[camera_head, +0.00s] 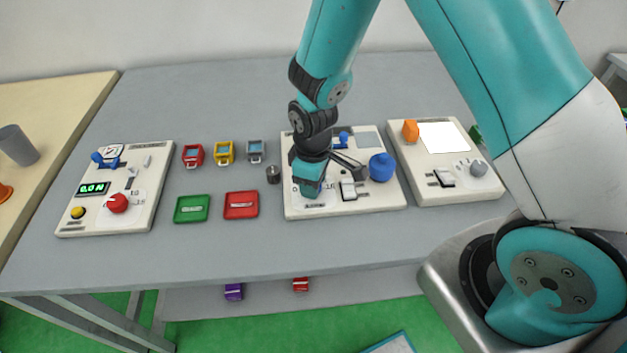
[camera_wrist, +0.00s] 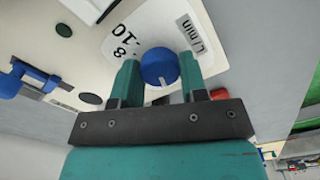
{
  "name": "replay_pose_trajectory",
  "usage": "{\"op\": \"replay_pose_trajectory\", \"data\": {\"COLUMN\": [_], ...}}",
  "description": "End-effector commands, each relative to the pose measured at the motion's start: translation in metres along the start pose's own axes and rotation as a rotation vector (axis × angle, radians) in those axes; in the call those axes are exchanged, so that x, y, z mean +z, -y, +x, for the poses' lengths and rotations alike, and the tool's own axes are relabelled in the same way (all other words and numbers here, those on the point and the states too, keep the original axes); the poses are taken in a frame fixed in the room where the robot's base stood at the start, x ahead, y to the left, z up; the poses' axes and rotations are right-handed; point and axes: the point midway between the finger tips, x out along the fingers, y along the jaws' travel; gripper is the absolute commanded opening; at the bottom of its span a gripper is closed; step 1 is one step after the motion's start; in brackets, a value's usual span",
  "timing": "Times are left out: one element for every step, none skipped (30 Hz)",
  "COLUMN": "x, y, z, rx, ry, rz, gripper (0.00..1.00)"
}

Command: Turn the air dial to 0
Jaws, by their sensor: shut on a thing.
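The air dial is a round blue knob (camera_wrist: 159,66) on a white scale plate (camera_wrist: 172,20) marked 8, 10 and L/min in the wrist view. The knob has a pale pointer line on the side towards my gripper's body; no 0 mark is in sight. My gripper (camera_wrist: 160,72) is shut on the knob, one teal finger on each side. In the head view my gripper (camera_head: 308,188) reaches down onto the front left of the middle white panel (camera_head: 330,208). It hides the knob there.
A grey cylinder (camera_head: 273,174) stands left of the panel. Red (camera_head: 241,205) and green (camera_head: 192,209) trays lie further left. Another panel (camera_head: 455,192) stands right.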

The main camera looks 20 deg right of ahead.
Motion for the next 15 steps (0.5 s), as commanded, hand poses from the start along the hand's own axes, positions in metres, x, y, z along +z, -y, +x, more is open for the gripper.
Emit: {"op": "replay_pose_trajectory", "data": {"x": [-0.0005, -0.0005, -0.0005, -0.0005, -0.0005, -0.0005, -0.0005, -0.0005, -0.0005, -0.0006, -0.0006, -0.0006, -0.0006, -0.0006, -0.0006], "y": [-0.0004, -0.0004, -0.0004, -0.0004, -0.0004, -0.0004, -0.0004, -0.0004, -0.0004, -0.0004, -0.0004, -0.0004, -0.0004, -0.0004, -0.0004], "z": [-0.0008, -0.0008, -0.0008, -0.0008, -0.0008, -0.0008, -0.0008, -0.0008, -0.0008, -0.0008, -0.0008, -0.0008, -0.0008, -0.0008, -0.0008], "rx": [0.001, 0.001, 0.001, 0.001, 0.001, 0.001, 0.001, 0.001, 0.001, 0.001, 0.001, 0.001, 0.001, 0.001, 0.001], "ry": [-0.002, -0.002, -0.002, -0.002, -0.002, -0.002, -0.002, -0.002, -0.002, -0.002, -0.002, -0.002, -0.002, -0.002, -0.002], "rz": [-0.017, -0.027, -0.038, -0.046, -0.053, -0.060, -0.064, -0.068, -0.072, -0.075, -0.077, -0.078, -0.079, -0.080, -0.080], "gripper": [0.16, 0.16, 0.16, 0.16, 0.16, 0.16, 0.16, 0.16, 0.16, 0.16, 0.16, 0.16, 0.16, 0.16, 0.16]}}
